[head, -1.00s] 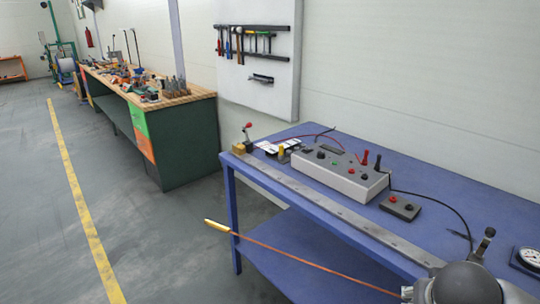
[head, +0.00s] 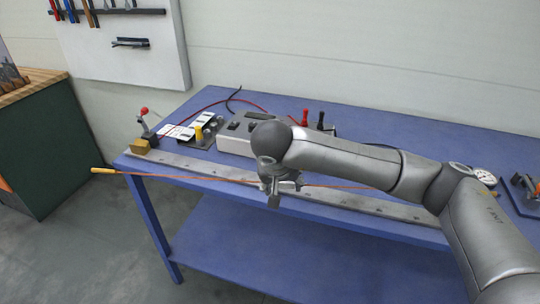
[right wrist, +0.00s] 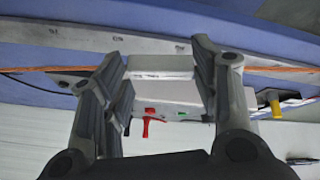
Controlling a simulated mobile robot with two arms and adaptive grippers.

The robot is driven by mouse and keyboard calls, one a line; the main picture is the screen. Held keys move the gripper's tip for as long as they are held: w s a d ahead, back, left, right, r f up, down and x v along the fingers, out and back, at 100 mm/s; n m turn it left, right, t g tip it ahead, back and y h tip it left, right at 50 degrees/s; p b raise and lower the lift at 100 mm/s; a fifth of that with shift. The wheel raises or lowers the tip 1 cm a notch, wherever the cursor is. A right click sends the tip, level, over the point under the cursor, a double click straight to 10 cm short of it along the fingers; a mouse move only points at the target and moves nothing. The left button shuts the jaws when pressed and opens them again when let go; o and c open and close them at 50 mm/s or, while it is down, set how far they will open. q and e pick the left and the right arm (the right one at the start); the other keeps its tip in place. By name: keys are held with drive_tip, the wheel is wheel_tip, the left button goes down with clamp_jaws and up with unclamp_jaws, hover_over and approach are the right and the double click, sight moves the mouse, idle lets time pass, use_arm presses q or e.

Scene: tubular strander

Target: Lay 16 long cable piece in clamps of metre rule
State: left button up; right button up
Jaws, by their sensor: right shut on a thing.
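The long orange cable piece (head: 215,179) has a yellow tip (head: 102,171) past the table's left front edge. My right gripper (head: 280,186) is shut on the cable's middle, with cable running out on both sides. In the right wrist view the cable (right wrist: 285,69) also runs out on both sides of my right gripper (right wrist: 160,70). The metre rule (head: 370,205) lies along the table's front edge; the cable appears above it. The left clamp (head: 141,146), with a brass block and red-knobbed lever, stands at the rule's left end. My arm hides the rule's far right part. My left gripper is out of view.
A grey instrument box (head: 235,140) stands behind the rule, partly hidden by my arm. A card and small parts (head: 200,132) lie left of it. A dial gauge (head: 484,175) and a device on a dark base (head: 527,192) are at the right.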

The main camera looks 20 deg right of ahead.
drive_tip(key=shift+w+d+r+m+h+b, duration=0.65)
drive_tip(key=shift+w+m+b, duration=0.7)
drive_tip(key=shift+w, duration=3.15)
use_arm(q)
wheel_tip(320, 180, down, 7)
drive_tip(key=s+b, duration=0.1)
drive_tip(key=b, duration=0.3)
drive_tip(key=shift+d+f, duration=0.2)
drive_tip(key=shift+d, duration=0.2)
use_arm(e)
drive_tip(key=shift+a+f, duration=0.15)
drive_tip(key=shift+f, duration=2.65)
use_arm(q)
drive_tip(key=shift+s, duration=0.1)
use_arm(e)
drive_tip(key=o, duration=1.3)
drive_tip(key=shift+c, duration=0.2)
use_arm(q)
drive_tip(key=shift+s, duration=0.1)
